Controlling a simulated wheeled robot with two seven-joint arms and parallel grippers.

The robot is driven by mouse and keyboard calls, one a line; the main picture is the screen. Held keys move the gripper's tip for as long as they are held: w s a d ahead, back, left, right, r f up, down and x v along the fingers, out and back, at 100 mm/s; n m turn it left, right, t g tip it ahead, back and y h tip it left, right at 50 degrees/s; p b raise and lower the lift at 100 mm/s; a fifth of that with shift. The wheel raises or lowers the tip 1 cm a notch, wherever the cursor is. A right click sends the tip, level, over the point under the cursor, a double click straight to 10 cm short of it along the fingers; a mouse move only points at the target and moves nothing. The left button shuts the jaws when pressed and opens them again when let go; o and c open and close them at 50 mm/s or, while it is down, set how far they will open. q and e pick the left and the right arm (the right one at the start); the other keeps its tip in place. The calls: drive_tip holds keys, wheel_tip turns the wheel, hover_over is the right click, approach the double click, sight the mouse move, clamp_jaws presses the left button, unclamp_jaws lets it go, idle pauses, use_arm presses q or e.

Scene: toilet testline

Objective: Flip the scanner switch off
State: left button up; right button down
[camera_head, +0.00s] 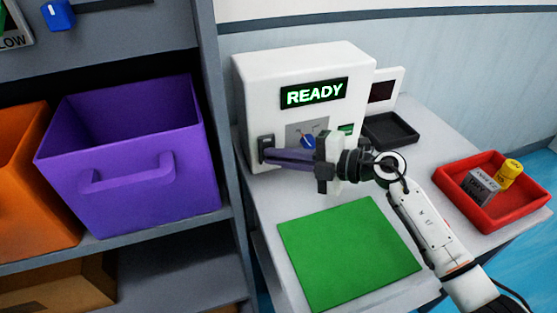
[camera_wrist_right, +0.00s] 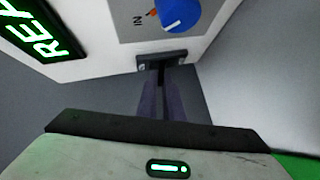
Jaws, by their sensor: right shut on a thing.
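The white scanner (camera_head: 300,65) stands on the grey table with a lit green READY display (camera_head: 314,93). Its black switch (camera_head: 265,143) is at the lower left of the front face. It also shows in the right wrist view as a black plate (camera_wrist_right: 178,57) with a thin dark lever. My right gripper (camera_head: 270,156) reaches the switch from the right, and its purple-grey fingers are shut on the lever. In the wrist view the fingertips (camera_wrist_right: 162,72) are close together at the plate and partly hide the lever. My left gripper is not in view.
A blue knob (camera_head: 308,142) sits right of the switch, just above my fingers. A green mat (camera_head: 348,252) lies in front. A black tray (camera_head: 390,131) and a red tray (camera_head: 456,183) with a box and yellow item are right. A shelf with a purple bin (camera_head: 130,130) stands left.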

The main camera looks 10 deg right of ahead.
drive_tip(key=f+n+t+y+b, duration=0.1)
drive_tip(key=f+b, duration=0.1)
drive_tip(key=b, duration=0.2)
drive_tip(key=shift+s, duration=0.1)
drive_tip(key=shift+n+t+y+b, duration=0.3)
drive_tip(key=shift+n+b, duration=0.1)
drive_tip(key=shift+b, duration=0.3)
drive_tip(key=shift+r+b, duration=0.15)
drive_tip(key=shift+b, duration=0.4)
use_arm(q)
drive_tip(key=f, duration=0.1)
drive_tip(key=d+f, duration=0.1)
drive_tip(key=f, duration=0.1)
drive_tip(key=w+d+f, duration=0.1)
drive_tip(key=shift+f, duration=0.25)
use_arm(e)
drive_tip(key=shift+r, duration=0.15)
drive_tip(key=c, duration=1.9)
unclamp_jaws()
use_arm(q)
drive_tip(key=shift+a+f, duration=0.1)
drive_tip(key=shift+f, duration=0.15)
use_arm(e)
drive_tip(key=v, duration=1)
drive_tip(key=shift+s+d+f, duration=0.15)
drive_tip(key=shift+d+f, duration=0.05)
drive_tip(key=shift+f, duration=0.05)
